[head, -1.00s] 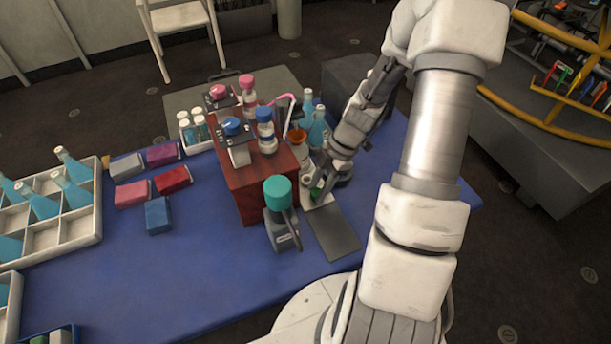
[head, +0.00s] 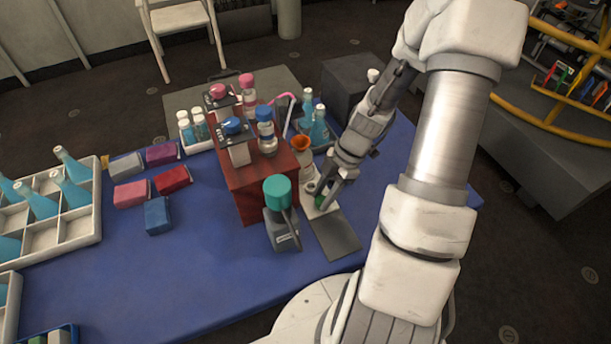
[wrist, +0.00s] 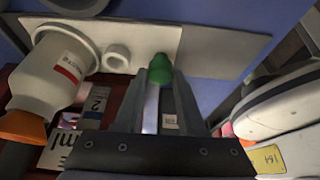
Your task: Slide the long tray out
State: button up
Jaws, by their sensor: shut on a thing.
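The long tray is a narrow white strip (head: 313,212) on the blue table, right of the red-brown box. Its near end lies over a dark grey plate (head: 335,238). The white tray also shows in the wrist view (wrist: 150,32), with the grey plate (wrist: 218,50) to its right. A green knob (wrist: 161,64) stands at the tray's end. My gripper (head: 324,200) is shut on this knob, one finger on either side. A white bottle with an orange top (wrist: 52,75) and a small white ring (wrist: 118,58) are on the tray, behind the knob in the head view.
A teal-lidded grey jar (head: 280,215) stands close left of the grey plate. The red-brown box (head: 255,188) carries bottles and devices. Blue bottles (head: 318,125) stand behind. Table right of the tray looks clear.

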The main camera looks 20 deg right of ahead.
jog(key=shift+s, duration=5.65)
jog(key=o, duration=1)
notch_tip(320, 180, up, 7)
jog(key=p, duration=0.6)
